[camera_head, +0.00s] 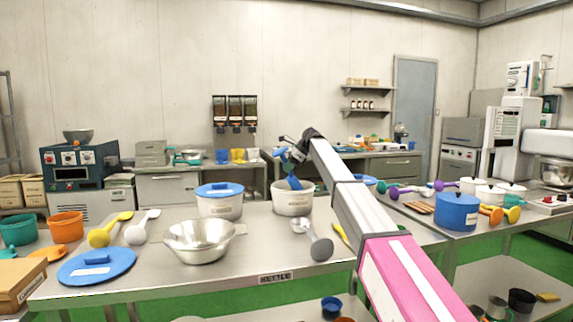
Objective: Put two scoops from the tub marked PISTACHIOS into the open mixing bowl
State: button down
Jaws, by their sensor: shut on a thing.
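My gripper (287,153) is shut on a blue scoop (294,183), above an open white tub (292,204) at the middle of the steel table. The lower end of the scoop reaches into the tub's mouth; its load, if any, is hidden. The tub bears a label too small to read. An open steel mixing bowl (199,243) stands nearer, to the left, and looks empty. A second white tub (219,207) with a blue lid (219,189) stands left of the open tub; its label is unreadable too.
A blue lid (97,266) lies at the front left. Yellow (104,234) and white (140,231) scoops lie behind it. A grey scoop (319,247) lies right of the bowl. A blue pot (457,211) stands on the right table. Bare tabletop lies between bowl and tubs.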

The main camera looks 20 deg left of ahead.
jog(key=shift+d+f, duration=0.15)
jog(key=shift+f, duration=0.45)
jog(key=shift+s+a+f+h, duration=0.1)
jog(key=shift+a+f+h, duration=0.05)
jog(key=shift+a+h, duration=0.15)
jog(key=s+a+f+t+h, duration=0.1)
jog(key=a+h, duration=0.1)
jog(key=s+a+f+t+h, duration=0.1)
jog(key=a+t+h, duration=0.1)
jog(key=h, duration=0.1)
jog(key=s+a+f+n+t+h, duration=0.1)
jog(key=a+h, duration=0.1)
jog(key=h, duration=0.1)
jog(key=shift+s+a+f+t, duration=0.1)
jog(key=shift+t, duration=0.3)
notch_tip(320, 180, up, 7)
jog(key=s+a+t+h, duration=0.1)
jog(key=h, duration=0.1)
jog(key=shift+a, duration=0.4)
dwell(0.9)
